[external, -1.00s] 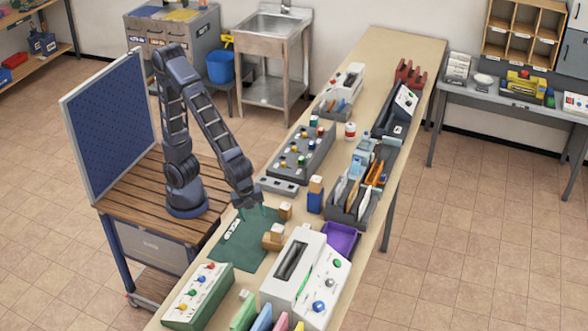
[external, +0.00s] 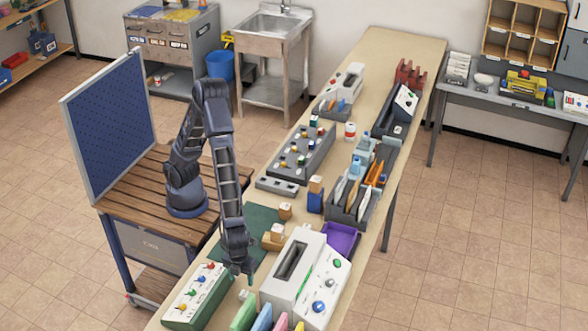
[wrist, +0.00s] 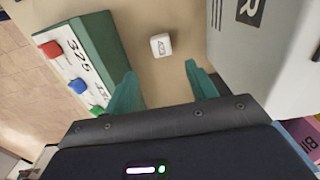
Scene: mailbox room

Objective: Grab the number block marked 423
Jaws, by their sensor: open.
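A small white block (wrist: 161,45) with a dark marking on top lies on the table, in the upper middle of the wrist view. The marking is too small to read surely as 423. In the external view the small white block (external: 243,295) shows just below my gripper (external: 245,277). My gripper (wrist: 162,88) is open and empty, with its green fingers apart. The block appears in the gap between them but beyond the fingertips, not touched.
A large white machine (external: 297,272) stands close on the right. Coloured folders (external: 262,318) are at the near end. A dark green mat (external: 262,222) lies behind.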

